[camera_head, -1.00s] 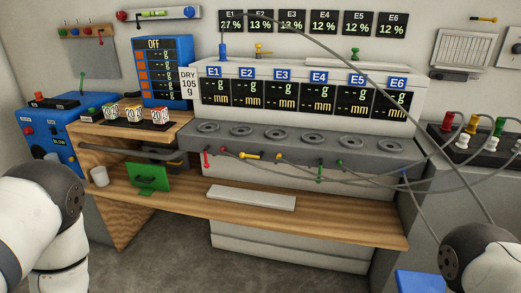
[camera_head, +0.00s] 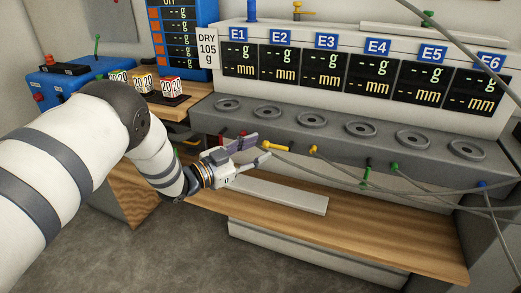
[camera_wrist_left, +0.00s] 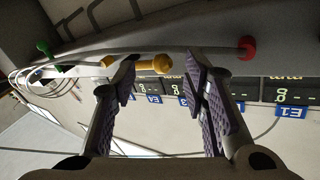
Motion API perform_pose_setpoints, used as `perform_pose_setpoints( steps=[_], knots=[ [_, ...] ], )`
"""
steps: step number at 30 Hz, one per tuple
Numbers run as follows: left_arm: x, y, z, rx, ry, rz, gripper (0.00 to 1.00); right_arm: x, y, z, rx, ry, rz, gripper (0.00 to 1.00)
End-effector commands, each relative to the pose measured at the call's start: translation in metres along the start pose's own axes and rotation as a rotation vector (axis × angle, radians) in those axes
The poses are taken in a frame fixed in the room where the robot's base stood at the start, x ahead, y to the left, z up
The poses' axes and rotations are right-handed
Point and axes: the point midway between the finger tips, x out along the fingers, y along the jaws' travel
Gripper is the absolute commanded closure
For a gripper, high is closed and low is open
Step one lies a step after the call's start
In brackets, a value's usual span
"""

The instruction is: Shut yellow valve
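A yellow valve handle (camera_head: 276,147) lies roughly level on the front of the grey bench, below the round plates. Another yellow knob (camera_head: 314,149) shows just right of it, with a dark fitting between. My left gripper (camera_head: 260,150) is open and empty, its fingertips close to the left end of the yellow handle. In the left wrist view the yellow handle (camera_wrist_left: 152,64) appears between the spread fingers, beyond their tips. I cannot tell whether anything touches. My right gripper is out of view.
A red valve knob (camera_wrist_left: 247,47) is on the other side of the fingers. A green valve (camera_head: 366,172) and grey cables run along the bench front to the right. A white slab (camera_head: 280,193) lies on the wooden shelf (camera_head: 380,235) below the gripper.

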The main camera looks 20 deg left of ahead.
Motion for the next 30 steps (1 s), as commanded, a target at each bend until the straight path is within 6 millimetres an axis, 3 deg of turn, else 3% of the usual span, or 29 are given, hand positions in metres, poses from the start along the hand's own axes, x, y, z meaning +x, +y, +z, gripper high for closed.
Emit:
perform_pose_setpoints(
  steps=[4,11,12,17,18,30],
  knots=[
    [0.014,0.000,0.001,0.000,0.000,-0.001,0.60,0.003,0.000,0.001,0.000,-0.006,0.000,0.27],
    [0.016,0.000,0.000,-0.001,-0.001,-0.002,0.60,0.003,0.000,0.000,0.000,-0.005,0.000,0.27],
    [0.016,0.000,0.000,-0.001,-0.001,-0.002,0.62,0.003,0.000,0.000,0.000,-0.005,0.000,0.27],
    [0.016,-0.001,0.000,0.000,-0.001,-0.002,0.98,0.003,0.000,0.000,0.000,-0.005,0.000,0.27],
    [0.015,-0.001,0.000,0.000,-0.001,-0.003,1.00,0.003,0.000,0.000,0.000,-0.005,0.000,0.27],
    [0.018,0.003,0.001,-0.020,0.010,-0.008,1.00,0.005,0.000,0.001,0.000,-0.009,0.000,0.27]
  ],
)
